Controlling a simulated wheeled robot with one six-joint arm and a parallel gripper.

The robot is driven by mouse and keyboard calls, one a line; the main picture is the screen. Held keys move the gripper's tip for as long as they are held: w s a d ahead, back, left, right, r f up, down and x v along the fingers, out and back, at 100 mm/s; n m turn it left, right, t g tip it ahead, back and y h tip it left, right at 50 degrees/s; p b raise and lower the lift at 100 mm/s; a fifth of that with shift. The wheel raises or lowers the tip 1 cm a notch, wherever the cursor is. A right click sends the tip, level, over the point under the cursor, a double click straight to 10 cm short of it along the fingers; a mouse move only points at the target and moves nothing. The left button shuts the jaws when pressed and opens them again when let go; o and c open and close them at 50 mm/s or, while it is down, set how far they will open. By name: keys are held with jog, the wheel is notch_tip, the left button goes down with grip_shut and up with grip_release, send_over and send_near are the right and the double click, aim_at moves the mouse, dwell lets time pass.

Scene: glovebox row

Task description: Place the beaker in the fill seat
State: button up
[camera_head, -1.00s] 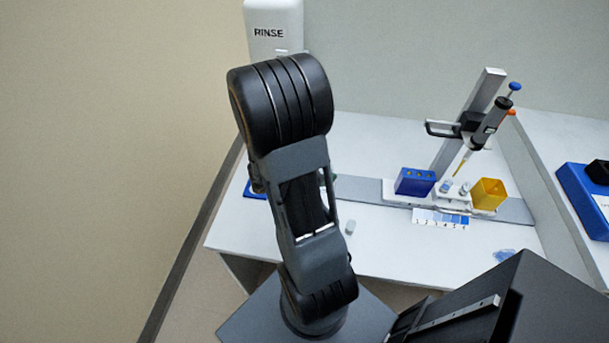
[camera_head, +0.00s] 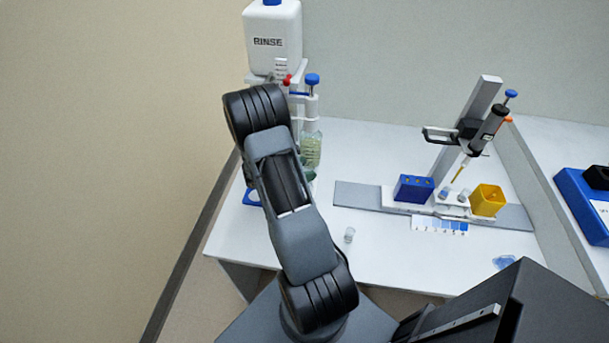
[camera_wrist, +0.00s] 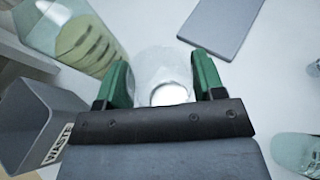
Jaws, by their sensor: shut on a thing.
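The beaker (camera_wrist: 165,72) is clear and sits between the two green fingers of my gripper (camera_wrist: 163,82) in the wrist view. The gripper is shut on it, one finger on each side. In the head view my arm hides the beaker and most of the gripper. I cannot clearly pick out the fill seat in either view. A blue part (camera_head: 251,197) shows beside my arm on the left of the bench, partly hidden.
A white RINSE jug (camera_head: 272,42) stands at the back left, with a bottle dispenser (camera_head: 311,145) beside it. A grey WASTE bin (camera_wrist: 30,118) is left in the wrist view. A pipette stand (camera_head: 465,140), blue rack (camera_head: 413,188) and yellow box (camera_head: 488,200) are at right. A small vial (camera_head: 350,235) stands near the front.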

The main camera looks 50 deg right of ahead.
jog(key=shift+w+f, duration=0.1)
jog(key=shift+f, duration=1.55)
jog(key=shift+f, duration=0.15)
jog(key=o, duration=0.9)
jog(key=shift+r+p, duration=0.3)
jog(key=shift+p, duration=0.1)
jog(key=b+v, duration=0.2)
jog(key=v, duration=1)
jog(key=s+a+r+m+t+y, duration=0.4)
jog(key=s+a+r+m+y, duration=0.1)
jog(key=a, duration=0.5)
jog(key=s+a+r+m+t+y, duration=0.4)
jog(key=a+r+m+y, duration=0.3)
jog(key=a+r, duration=0.3)
jog(key=shift+s+a+r+m+t+y, duration=0.2)
jog(key=shift+s+r+m+t+y, duration=0.15)
jog(key=shift+r+m, duration=0.65)
